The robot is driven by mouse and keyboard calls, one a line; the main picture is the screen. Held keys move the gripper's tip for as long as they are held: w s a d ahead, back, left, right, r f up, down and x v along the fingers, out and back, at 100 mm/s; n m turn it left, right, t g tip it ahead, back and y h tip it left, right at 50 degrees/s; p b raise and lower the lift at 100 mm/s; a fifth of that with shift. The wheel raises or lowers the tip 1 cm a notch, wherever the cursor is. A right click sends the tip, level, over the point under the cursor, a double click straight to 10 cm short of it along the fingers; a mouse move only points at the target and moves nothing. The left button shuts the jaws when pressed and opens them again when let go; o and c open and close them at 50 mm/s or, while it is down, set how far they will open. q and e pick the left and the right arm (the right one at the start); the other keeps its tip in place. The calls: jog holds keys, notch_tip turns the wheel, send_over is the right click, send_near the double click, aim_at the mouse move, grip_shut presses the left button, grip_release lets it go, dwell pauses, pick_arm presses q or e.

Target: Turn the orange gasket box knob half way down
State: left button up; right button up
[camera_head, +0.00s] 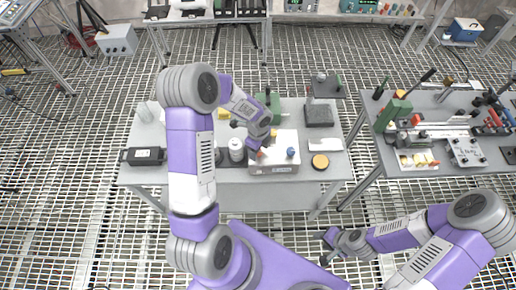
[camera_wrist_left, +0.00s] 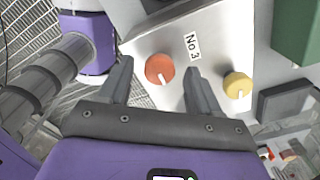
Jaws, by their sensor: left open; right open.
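The gasket box (camera_head: 288,168) is a pale box on the middle table, with a label reading No 3 in the left wrist view (camera_wrist_left: 215,40). Its round orange knob (camera_wrist_left: 158,67) has a white mark pointing toward the lower edge of the wrist picture. A yellow knob (camera_wrist_left: 237,84) sits to its right. A blue knob (camera_head: 291,153) shows in the head view. My left gripper (camera_head: 259,150) is open over the box, its fingers on either side of the orange knob; contact is not clear. My right gripper (camera_head: 328,246) is open and empty, low in front of the tables.
A black case (camera_head: 143,156), a white bottle (camera_head: 236,150) and a yellow round piece (camera_head: 320,161) are on the middle table (camera_head: 240,190). A green-handled press (camera_head: 393,113) and tools crowd the right table. Grating floor is open between the tables.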

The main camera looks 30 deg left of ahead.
pick_arm(q)
notch_tip(320, 180, up, 7)
jog(key=shift+r, duration=0.15)
dwell(4.4)
jog(key=s+d+f+n+h, duration=0.4)
jog(key=s+d+f+n, duration=1.15)
jog(key=n, duration=0.45)
notch_tip(320, 180, down, 11)
jog(key=n+b, duration=0.1)
jog(key=b, duration=0.8)
jog(key=shift+d+t, duration=0.3)
jog(key=shift+s+r, duration=0.1)
